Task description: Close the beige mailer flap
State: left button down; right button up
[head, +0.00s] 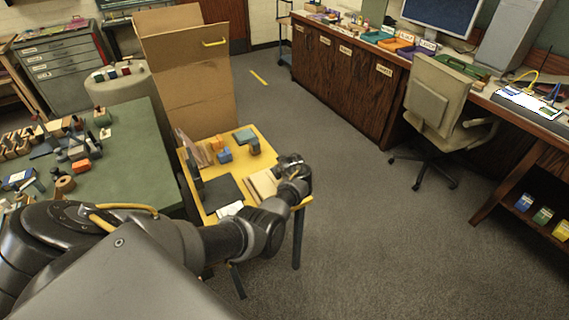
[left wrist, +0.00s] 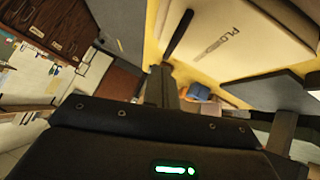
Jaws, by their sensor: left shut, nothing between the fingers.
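The beige mailer (head: 260,185) lies on the yellow table in the head view, partly hidden by my left arm. In the left wrist view a large beige surface with dark printed lettering (left wrist: 260,48), likely the mailer, fills the upper middle. I cannot tell how far its flap is folded. My left gripper (head: 295,163) is over the right edge of the yellow table, beside the mailer; its fingers are shut and empty. I cannot tell whether it touches the mailer. My right gripper is in neither view.
The yellow table (head: 262,136) also holds a dark flat panel (head: 222,190), a blue block (head: 225,156) and thin upright boards (head: 193,153). A tall cardboard box (head: 195,95) stands behind it. A green table (head: 135,150) is at left.

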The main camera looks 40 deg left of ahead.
pick_arm(q)
jog(key=w+a+r+p+v, duration=0.1)
jog(key=r+p+v, duration=0.1)
jog(key=v, duration=1)
jog(key=shift+r+p, duration=0.25)
jog(key=shift+p, duration=0.55)
jog(key=shift+s, duration=0.1)
